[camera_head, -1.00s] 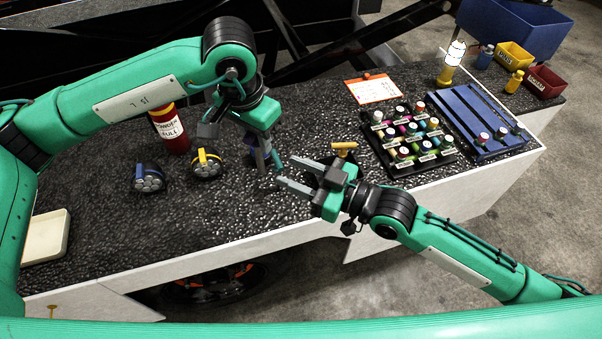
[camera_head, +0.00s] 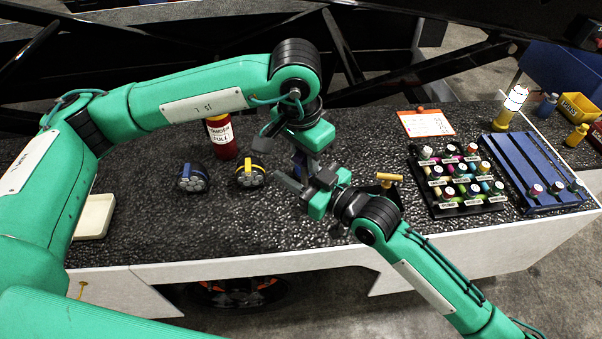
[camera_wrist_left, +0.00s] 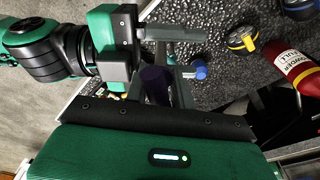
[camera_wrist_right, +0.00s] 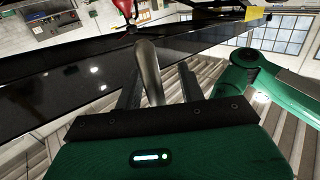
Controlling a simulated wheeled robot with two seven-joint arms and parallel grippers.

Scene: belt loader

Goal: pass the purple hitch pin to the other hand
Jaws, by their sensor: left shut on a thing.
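The purple hitch pin (camera_head: 299,164) is mostly hidden behind the grippers in the head view. In the left wrist view its purple part (camera_wrist_left: 155,84) stands between the left fingers. My left gripper (camera_head: 302,152) points down, shut on the pin above the table. My right gripper (camera_head: 298,180) comes in from the right, just below and beside it. In the right wrist view its fingers (camera_wrist_right: 160,80) are apart, with a grey curved metal piece, seemingly part of the pin, between them, nearer the left finger. I cannot tell whether they touch it.
Two round connectors, blue (camera_head: 191,178) and yellow (camera_head: 250,174), and a red cylinder (camera_head: 222,138) are left of the grippers. A black rack (camera_head: 455,209) of coloured pieces and a blue slatted tray (camera_head: 545,170) are right. The dark table (camera_head: 200,235) in front is clear.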

